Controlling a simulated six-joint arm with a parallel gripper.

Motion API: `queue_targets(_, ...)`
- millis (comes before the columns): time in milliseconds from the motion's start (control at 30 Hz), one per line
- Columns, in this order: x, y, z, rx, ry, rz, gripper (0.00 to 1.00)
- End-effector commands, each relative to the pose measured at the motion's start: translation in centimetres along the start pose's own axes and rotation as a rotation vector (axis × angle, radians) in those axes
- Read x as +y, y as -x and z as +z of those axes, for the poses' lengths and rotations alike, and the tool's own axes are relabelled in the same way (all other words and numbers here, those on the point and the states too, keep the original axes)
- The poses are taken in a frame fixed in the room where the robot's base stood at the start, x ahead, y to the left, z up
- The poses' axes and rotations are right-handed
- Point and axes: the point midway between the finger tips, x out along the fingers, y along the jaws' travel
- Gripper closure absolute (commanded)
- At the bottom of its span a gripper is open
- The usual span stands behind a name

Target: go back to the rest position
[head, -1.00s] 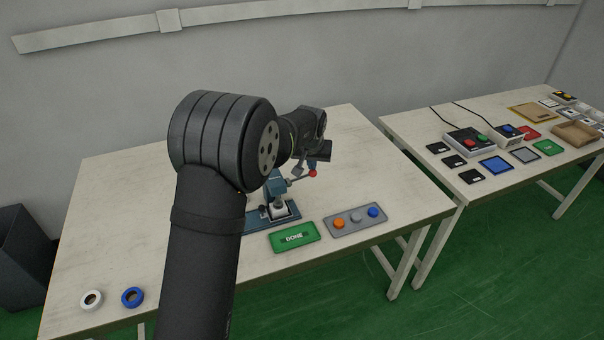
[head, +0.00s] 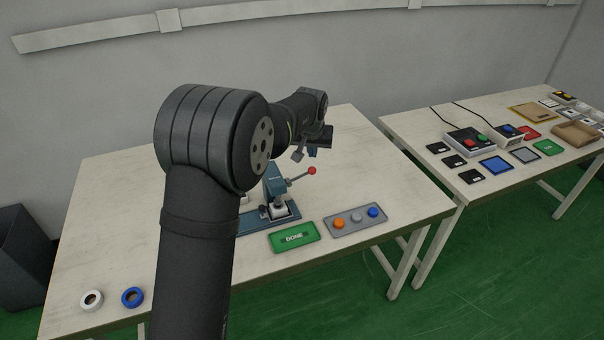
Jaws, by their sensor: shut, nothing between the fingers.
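My gripper (head: 299,153) is at the end of my arm, above the near table, behind and above the blue press (head: 274,184). It is small in the view, shut and empty. The press has a lever with a red knob (head: 312,171), which stands up to the right. The gripper is apart from the knob. My arm hides part of the table and the left side of the press base.
A green DONE plate (head: 294,237) and a grey panel with orange, grey and blue buttons (head: 356,221) lie before the press. White (head: 91,300) and blue (head: 132,297) rings lie front left. A second table (head: 482,208) at right holds boxes and plates.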

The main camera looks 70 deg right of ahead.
Motion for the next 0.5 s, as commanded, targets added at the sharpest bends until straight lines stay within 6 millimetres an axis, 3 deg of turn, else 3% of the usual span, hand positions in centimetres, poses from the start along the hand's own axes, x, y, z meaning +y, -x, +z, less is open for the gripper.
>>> queue_targets(267, 0.0, -0.5, 0.2, 0.000, 0.000, 0.000, 1.00)
queue_targets(500, 0.0, -2.8, 1.2, -0.002, -0.001, -0.001, 1.00)
